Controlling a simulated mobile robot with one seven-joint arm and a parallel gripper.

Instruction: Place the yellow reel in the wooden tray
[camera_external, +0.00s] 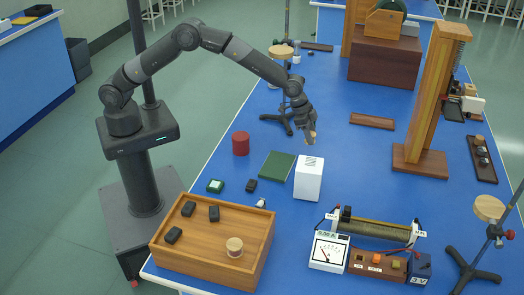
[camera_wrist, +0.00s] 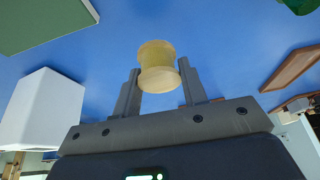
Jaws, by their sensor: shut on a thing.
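The yellow reel (camera_wrist: 156,64) is between the two fingers of my gripper (camera_wrist: 158,85) in the wrist view. The fingers are shut on it, and its pale flanges face up and down in the picture. In the external view my gripper (camera_external: 309,128) hangs above the blue bench, behind the white box, with the reel (camera_external: 312,138) small at its tip. The wooden tray (camera_external: 206,269) is at the near left corner of the bench, well away from my gripper. It holds several black blocks and a round, pale wooden-topped reel (camera_external: 234,247).
A white box (camera_external: 309,178) and a green mat (camera_external: 277,166) lie between my gripper and the tray. A tall wooden stand (camera_external: 425,110) rises at right.

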